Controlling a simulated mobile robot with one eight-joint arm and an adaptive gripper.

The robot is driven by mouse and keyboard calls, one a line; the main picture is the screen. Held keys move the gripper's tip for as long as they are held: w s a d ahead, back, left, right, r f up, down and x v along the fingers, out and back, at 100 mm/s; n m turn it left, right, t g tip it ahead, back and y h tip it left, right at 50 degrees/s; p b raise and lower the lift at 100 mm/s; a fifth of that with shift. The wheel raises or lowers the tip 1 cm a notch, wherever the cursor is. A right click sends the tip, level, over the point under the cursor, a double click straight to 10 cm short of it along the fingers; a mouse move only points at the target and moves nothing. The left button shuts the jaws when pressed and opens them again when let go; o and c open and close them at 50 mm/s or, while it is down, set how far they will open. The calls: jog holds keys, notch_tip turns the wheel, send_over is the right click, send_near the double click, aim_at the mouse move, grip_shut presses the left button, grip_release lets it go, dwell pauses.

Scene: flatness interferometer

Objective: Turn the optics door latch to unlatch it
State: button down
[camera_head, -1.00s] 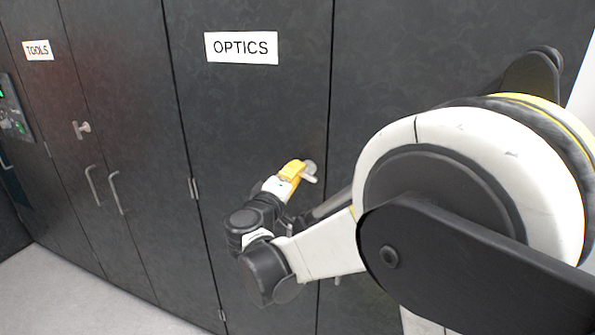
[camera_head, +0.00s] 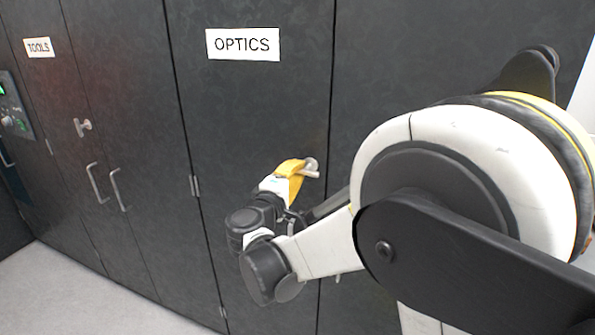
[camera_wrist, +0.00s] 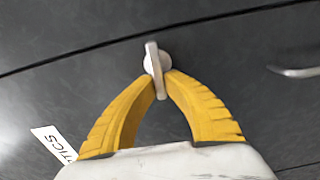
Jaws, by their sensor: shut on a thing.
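The optics door latch (camera_head: 312,164) is a small pale metal knob with a short lever, on the dark door under the OPTICS label (camera_head: 243,45). In the head view the lever points right and slightly down. My gripper (camera_head: 298,169) has yellow fingers, and they are at the lever. In the wrist view the latch (camera_wrist: 152,57) stands at the tips of my gripper (camera_wrist: 160,84), with the lever's end between them. The fingers are shut on the lever. The fingers hide part of the latch in the head view.
A door seam runs just right of the latch. A pale bar handle (camera_wrist: 295,72) shows at the right in the wrist view. To the left are the TOOLS doors (camera_head: 100,120) with two bar handles and their own latch (camera_head: 83,127). Grey floor (camera_head: 85,295) is clear at lower left.

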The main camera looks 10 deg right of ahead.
jog(key=c, duration=1.5)
grip_release()
jog(key=v, duration=1.2)
